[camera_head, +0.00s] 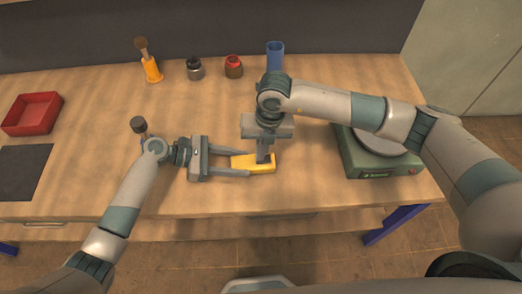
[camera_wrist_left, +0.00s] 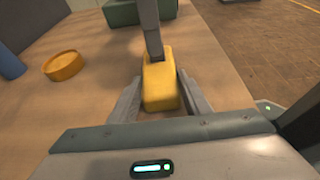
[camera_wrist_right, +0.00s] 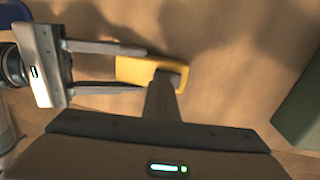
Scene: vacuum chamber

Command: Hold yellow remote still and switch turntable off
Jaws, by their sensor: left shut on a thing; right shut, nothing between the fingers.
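The yellow remote (camera_head: 238,161) lies flat on the wooden table. It also shows in the left wrist view (camera_wrist_left: 160,88) and in the right wrist view (camera_wrist_right: 138,70). My left gripper (camera_head: 240,163) is shut on the remote from the left, one finger along each long side. My right gripper (camera_head: 263,160) points down over the remote's right part, its fingers shut with nothing between them. Its fingertips (camera_wrist_right: 167,78) are at the remote's top; whether they press on it I cannot tell, and they hide part of it. The green turntable (camera_head: 378,158) with a grey platter stands to the right, partly behind my right arm.
A blue cup (camera_head: 275,56), a red-topped jar (camera_head: 233,66), a dark jar (camera_head: 195,68) and an orange-handled brush (camera_head: 151,68) stand at the back. A red tray (camera_head: 33,113) and a dark mat (camera_head: 24,172) lie at the left. A yellow round dish (camera_wrist_left: 63,66) shows in the left wrist view.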

